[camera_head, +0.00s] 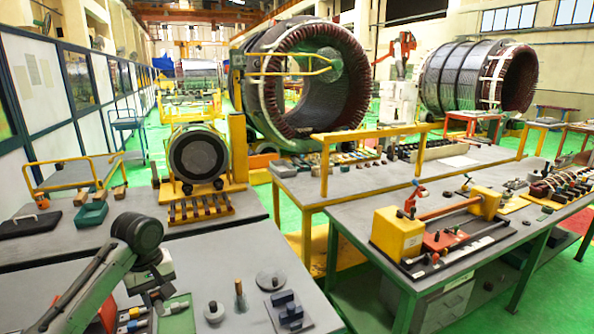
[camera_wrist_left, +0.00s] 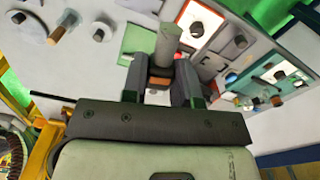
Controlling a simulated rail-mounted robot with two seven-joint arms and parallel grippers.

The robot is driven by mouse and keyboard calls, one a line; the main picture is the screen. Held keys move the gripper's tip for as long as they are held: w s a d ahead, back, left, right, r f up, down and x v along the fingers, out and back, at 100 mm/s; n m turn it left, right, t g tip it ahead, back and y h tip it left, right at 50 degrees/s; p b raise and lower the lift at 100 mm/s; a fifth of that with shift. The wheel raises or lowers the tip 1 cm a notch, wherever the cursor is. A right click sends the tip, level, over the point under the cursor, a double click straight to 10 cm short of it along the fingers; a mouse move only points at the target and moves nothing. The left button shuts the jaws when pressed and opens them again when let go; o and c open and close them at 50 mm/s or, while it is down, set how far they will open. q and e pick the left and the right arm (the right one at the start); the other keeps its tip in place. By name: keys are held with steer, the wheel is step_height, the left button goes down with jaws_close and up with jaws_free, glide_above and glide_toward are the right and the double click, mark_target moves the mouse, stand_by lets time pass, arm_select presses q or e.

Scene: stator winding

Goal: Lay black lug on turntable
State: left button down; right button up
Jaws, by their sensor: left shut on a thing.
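My left gripper (camera_head: 160,298) is low at the left of the near grey table in the head view. In the left wrist view, its two fingers (camera_wrist_left: 160,80) are shut on a small piece with a grey cylindrical end (camera_wrist_left: 168,42) and an orange-brown part (camera_wrist_left: 160,72). I cannot tell whether this is the black lug. A flat grey disc with a dark knob (camera_head: 271,280), possibly the turntable, lies on the table to the right of the gripper. It also shows at the upper left of the wrist view (camera_wrist_left: 30,27). My right gripper is not in view.
A copper-coloured peg (camera_head: 239,288), a dark knob (camera_head: 213,312) and a dark block (camera_head: 287,308) stand near the disc. Coloured fittings (camera_head: 132,318) lie beside the gripper. The table is bare behind the disc. A yellow-ended fixture (camera_head: 440,230) stands on the right table.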

arm_select(q)
steer(key=s+d+r+m, duration=0.2)
steer(key=s+d+m, duration=0.1)
steer(key=d, duration=0.4)
steer(key=s+d+r+m, duration=0.2)
steer(key=d+m, duration=0.1)
steer(key=d, duration=0.3)
steer(key=s+f+m+b, duration=0.2)
steer(key=s+f+b, duration=0.2)
steer(key=f+b, duration=0.55)
arm_select(e)
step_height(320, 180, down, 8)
steer(key=p, duration=0.2)
arm_select(q)
steer(key=s+r+p, duration=0.5)
steer(key=r+p, duration=0.4)
steer(key=p, duration=0.3)
steer(key=s+r+p, duration=0.5)
steer(key=r+p, duration=0.5)
steer(key=p, duration=0.3)
steer(key=s+r+p, duration=0.6)
steer(key=r+p, duration=0.4)
steer(key=p, duration=0.3)
steer(key=shift+d, duration=0.25)
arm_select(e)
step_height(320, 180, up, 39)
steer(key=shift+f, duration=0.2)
